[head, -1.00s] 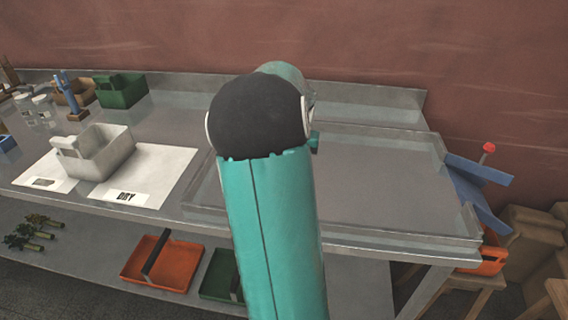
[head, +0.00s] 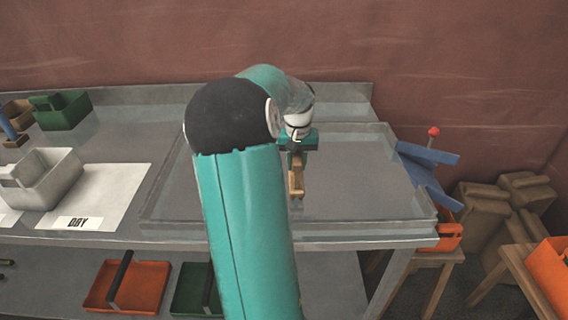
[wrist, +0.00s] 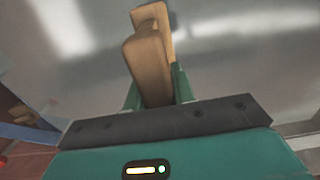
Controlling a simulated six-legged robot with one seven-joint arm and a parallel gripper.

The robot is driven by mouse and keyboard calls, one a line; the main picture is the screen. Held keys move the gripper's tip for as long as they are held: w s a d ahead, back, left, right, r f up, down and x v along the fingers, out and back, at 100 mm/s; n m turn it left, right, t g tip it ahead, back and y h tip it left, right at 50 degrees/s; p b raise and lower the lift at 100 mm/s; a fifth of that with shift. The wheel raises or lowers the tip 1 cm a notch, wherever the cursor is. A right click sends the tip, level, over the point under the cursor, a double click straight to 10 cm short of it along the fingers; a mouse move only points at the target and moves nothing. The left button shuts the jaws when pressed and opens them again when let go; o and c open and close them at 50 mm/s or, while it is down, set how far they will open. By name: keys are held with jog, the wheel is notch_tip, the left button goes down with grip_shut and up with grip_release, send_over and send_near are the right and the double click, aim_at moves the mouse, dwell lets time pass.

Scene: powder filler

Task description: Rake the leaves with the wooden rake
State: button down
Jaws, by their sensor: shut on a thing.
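My gripper (head: 297,148) is shut on a light-brown wooden piece (head: 296,178), which appears to be the wooden rake, and holds it over the shallow grey tray (head: 417,180) on the bench. In the wrist view the green fingers (wrist: 157,95) clasp the wooden piece (wrist: 148,62), which has a thick block and a second wooden part beyond it. No teeth can be made out. Whether it touches the tray floor I cannot tell. I make out no leaves in the tray; my arm hides part of its left side.
A white sheet marked DRY (head: 115,190) with a grey caddy (head: 45,178) lies left of the tray. A green caddy (head: 60,109) stands behind. Orange (head: 150,285) and green (head: 190,290) trays sit on the lower shelf. A blue stand (head: 430,170) is at the right.

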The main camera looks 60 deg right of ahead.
jog(key=s+d, duration=1)
jog(key=s, duration=0.3)
jog(key=s+d, duration=1)
jog(key=s, duration=0.3)
notch_tip(320, 180, up, 6)
jog(key=shift+a+r, duration=0.2)
jog(key=shift+a, duration=0.05)
dwell(0.5)
